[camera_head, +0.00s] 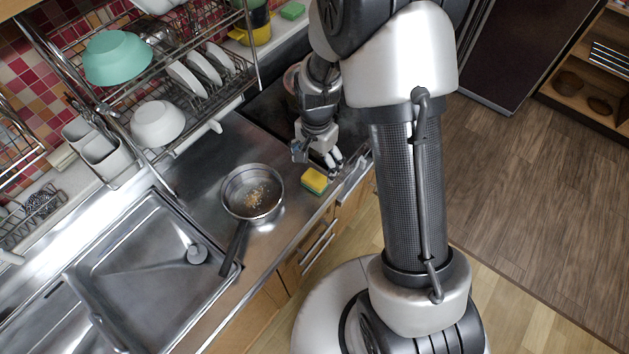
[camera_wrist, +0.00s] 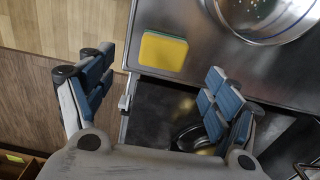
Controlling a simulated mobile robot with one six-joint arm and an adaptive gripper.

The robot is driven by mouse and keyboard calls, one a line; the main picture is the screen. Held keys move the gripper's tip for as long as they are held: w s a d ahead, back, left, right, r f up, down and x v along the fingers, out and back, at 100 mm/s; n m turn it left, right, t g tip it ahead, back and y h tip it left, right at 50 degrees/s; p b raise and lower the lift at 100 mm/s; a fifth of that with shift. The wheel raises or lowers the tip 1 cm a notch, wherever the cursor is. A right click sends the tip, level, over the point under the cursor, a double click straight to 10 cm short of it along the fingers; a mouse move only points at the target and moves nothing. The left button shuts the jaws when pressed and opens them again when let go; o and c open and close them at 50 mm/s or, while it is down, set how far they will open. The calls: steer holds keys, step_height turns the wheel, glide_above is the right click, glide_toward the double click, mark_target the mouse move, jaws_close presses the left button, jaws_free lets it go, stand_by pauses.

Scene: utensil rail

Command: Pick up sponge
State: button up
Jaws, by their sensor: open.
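The sponge (camera_head: 314,181) is yellow with a green layer and lies flat on the steel counter near its front edge, right of the pan. In the wrist view the sponge (camera_wrist: 163,52) shows its yellow face, with a thin green edge at the top. My gripper (camera_head: 319,160) is just above and behind the sponge in the head view. In the wrist view my gripper (camera_wrist: 156,84) is open and empty, its blue-padded fingers wide apart, with the sponge beyond the fingertips and between their lines. Nothing hides the sponge there.
A steel pan (camera_head: 252,192) with food bits stands left of the sponge, its dark handle toward the front edge. A sink (camera_head: 150,262) lies further left. A dish rack (camera_head: 190,80) with bowls and plates hangs behind. A dark cooktop (camera_wrist: 165,112) adjoins the counter. Another green sponge (camera_head: 292,10) is at the back.

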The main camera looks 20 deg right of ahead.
mark_target(315, 178)
steer(key=f, duration=0.3)
steer(key=f+b, duration=0.1)
steer(key=f, duration=0.1)
steer(key=f+b, duration=0.1)
steer(key=f, duration=0.2)
steer(key=shift+w+a+f, duration=0.1)
steer(key=shift+w+f, duration=0.2)
steer(key=shift+c, duration=0.2)
steer(key=c, duration=0.9)
steer(key=shift+r, duration=0.15)
step_height(315, 178, up, 20)
steer(key=p, duration=0.4)
steer(key=shift+p, duration=0.3)
